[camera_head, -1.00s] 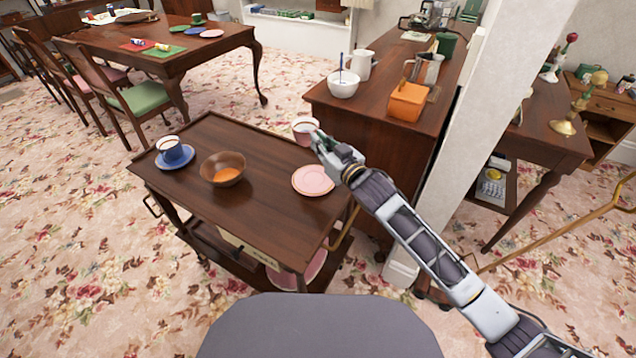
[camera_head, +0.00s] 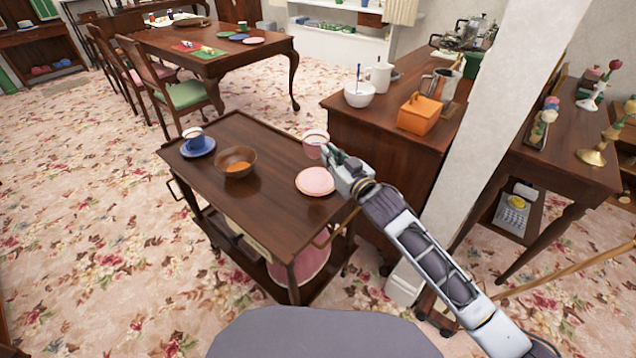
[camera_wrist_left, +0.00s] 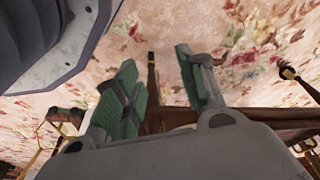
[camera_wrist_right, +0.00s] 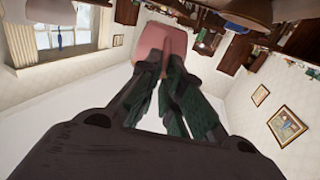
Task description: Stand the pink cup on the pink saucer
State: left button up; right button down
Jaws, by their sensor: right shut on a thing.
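The pink cup (camera_head: 315,144) is held upright at the far right edge of the trolley top, beyond the pink saucer (camera_head: 315,181) in the head view. My right gripper (camera_head: 334,153) is shut on the cup's side; the cup also shows between the fingertips in the right wrist view (camera_wrist_right: 156,44). The cup appears raised and apart from the saucer, which lies empty on the trolley's right part. My left gripper (camera_wrist_left: 160,85) shows only in its wrist view, open and empty, with carpet and dark wood beyond it.
A wooden cabinet (camera_head: 360,127) stands just behind the cup. A white post (camera_head: 478,130) rises right of my right arm.

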pick_arm(q)
jog(key=shift+s+d+f+g, duration=0.1)
jog(key=shift+s+g, duration=0.2)
jog(key=shift+s, duration=0.55)
pick_arm(e)
jog(key=shift+s+f, duration=0.1)
jog(key=shift+f, duration=0.15)
jog(key=shift+d, duration=0.15)
jog(key=shift+f, duration=0.1)
pick_arm(q)
jog(key=r, duration=0.1)
jog(key=d+r+b, duration=0.1)
jog(key=r, duration=0.2)
jog(key=shift+w+d, duration=0.15)
jog(key=shift+w, duration=0.25)
pick_arm(e)
notch_tip(320, 180, down, 6)
jog(key=shift+r, duration=0.2)
